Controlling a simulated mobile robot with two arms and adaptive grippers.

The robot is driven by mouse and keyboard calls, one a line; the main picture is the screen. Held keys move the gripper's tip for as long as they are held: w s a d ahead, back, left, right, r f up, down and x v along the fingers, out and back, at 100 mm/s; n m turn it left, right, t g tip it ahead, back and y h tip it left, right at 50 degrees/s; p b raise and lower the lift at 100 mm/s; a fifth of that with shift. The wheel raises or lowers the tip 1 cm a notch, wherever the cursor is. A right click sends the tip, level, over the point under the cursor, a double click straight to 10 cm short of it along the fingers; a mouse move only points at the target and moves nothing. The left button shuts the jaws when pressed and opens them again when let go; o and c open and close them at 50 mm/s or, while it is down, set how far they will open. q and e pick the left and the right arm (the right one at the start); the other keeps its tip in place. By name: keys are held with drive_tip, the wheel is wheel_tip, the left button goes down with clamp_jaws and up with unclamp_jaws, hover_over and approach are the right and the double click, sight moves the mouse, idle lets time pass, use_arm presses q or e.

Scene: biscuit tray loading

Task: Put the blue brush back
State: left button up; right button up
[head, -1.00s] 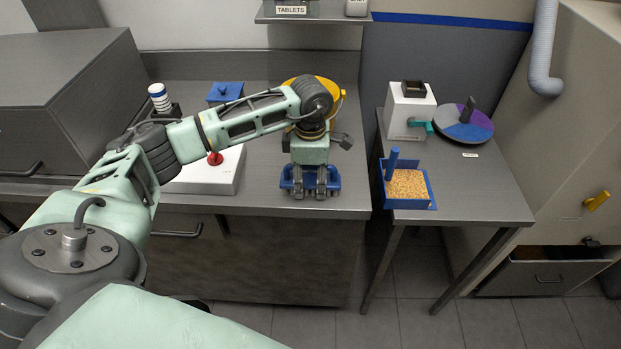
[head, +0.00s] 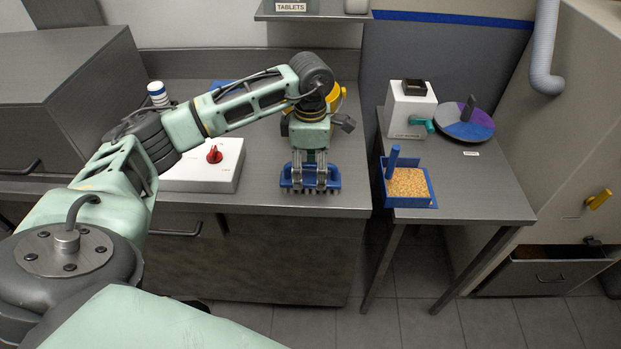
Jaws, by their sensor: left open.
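The blue brush (head: 334,178) stands near the front edge of the grey counter, with its dark bristles pointing down. My left gripper (head: 309,184) is directly at the brush, pointing down. Its grey fingers are open and overlap the middle of the brush in the head view. I cannot tell whether the fingers touch it. The fingers hide the middle of the brush. My right gripper is not in view.
A white box with a red knob (head: 214,155) stands left of the brush. A yellow round thing (head: 337,98) is partly hidden behind my gripper. On the side table are a blue tray of grains (head: 432,190), a white device (head: 408,112) and a purple-blue disc (head: 468,129).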

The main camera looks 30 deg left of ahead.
use_arm(q)
wheel_tip(320, 180, up, 8)
drive_tip(key=shift+r+b, duration=0.1)
drive_tip(key=shift+b, duration=0.5)
drive_tip(key=shift+d, duration=0.1)
